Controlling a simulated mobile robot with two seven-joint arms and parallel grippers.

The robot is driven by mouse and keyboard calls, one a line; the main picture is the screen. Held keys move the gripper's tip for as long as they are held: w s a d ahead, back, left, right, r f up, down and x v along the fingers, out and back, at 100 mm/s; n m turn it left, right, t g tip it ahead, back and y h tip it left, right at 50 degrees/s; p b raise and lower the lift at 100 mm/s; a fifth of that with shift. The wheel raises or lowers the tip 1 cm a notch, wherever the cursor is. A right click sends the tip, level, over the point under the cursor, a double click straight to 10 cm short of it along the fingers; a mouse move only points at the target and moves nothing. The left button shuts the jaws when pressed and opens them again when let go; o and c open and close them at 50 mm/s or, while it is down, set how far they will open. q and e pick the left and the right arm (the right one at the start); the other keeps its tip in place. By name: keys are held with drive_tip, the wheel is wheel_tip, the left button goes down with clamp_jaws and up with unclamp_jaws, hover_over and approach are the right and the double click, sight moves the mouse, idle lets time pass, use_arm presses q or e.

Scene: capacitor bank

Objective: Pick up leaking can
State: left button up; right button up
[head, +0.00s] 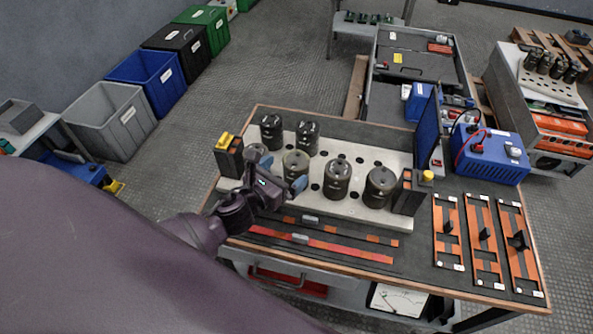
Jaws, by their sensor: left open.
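Several dark cylindrical cans stand upright in a pale perforated rack on the workbench (420,275). Two are in the back row, a left one (271,131) and a right one (307,138). The front row holds an olive-topped can (296,166), a middle can (337,178) and a right can (380,186); another at its left end is partly hidden by my gripper. I cannot tell for certain which one leaks. My left gripper (281,174) is open and empty at the front left of the rack, near the olive-topped can. Whether it touches a can is unclear.
A dark upright panel (428,130) and a blue power unit (490,155) stand at right. Orange bars (485,240) lie front right. Grey, blue, black and green bins line the left wall.

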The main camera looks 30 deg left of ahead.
sight(290, 166)
use_arm(q)
drive_tip(key=shift+a+x, duration=0.15)
drive_tip(key=shift+x, duration=1.35)
drive_tip(key=shift+a+x, duration=0.1)
drive_tip(key=shift+x, duration=1.4)
drive_tip(key=shift+f, duration=0.1)
drive_tip(key=shift+c, duration=0.3)
drive_tip(key=c, duration=1.2)
